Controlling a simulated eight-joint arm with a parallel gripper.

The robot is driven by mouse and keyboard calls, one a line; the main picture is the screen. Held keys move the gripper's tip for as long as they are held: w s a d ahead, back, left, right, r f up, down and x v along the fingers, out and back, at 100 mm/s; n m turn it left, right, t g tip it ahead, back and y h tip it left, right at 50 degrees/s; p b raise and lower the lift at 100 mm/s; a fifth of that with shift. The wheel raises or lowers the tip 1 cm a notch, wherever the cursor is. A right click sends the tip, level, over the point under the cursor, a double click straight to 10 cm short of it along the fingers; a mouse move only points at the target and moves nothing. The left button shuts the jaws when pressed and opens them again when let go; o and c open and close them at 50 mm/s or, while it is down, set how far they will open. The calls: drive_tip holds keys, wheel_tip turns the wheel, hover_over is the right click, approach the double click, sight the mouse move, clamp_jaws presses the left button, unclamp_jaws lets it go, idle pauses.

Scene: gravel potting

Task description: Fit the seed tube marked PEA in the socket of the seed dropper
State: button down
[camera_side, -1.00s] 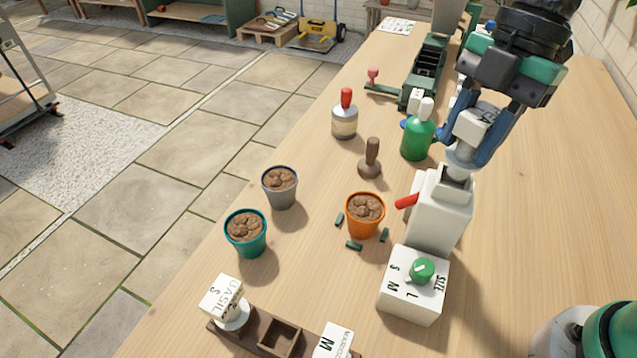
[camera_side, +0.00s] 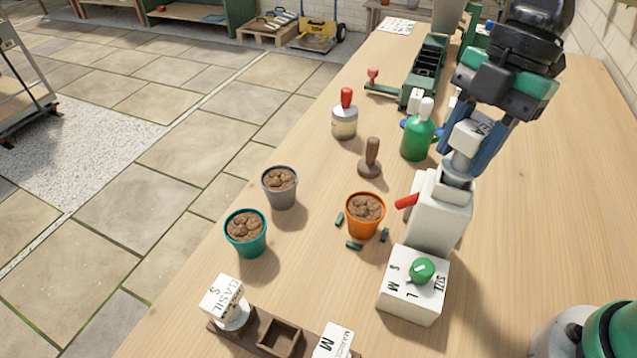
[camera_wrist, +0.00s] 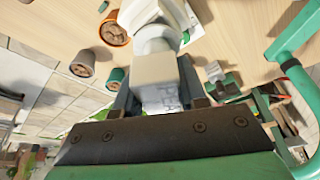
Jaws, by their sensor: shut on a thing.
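My gripper (camera_side: 474,152) is shut on the white PEA seed tube (camera_side: 466,134), its blue fingers on either side of it. Its label is partly covered; the last letters show. In the wrist view the tube (camera_wrist: 154,72) points away from me, its lettering faint. The white seed dropper (camera_side: 437,220) stands upright below, with a red lever (camera_side: 406,201) on its left. The tube's clear lower end is at the dropper's top socket (camera_side: 454,186), slightly tilted. I cannot tell whether it has entered it.
A size box (camera_side: 410,298) with a green knob stands in front of the dropper. An orange pot (camera_side: 365,214), grey pot (camera_side: 280,188) and teal pot (camera_side: 245,234) are left. A green bottle (camera_side: 417,140) stands close behind the gripper's left side. The table's right is clear.

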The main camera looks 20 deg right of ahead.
drive_tip(key=shift+f, duration=0.2)
drive_tip(key=shift+f, duration=0.35)
drive_tip(key=shift+f, duration=0.1)
idle(0.5)
unclamp_jaws()
idle(0.5)
drive_tip(key=shift+r, duration=3.55)
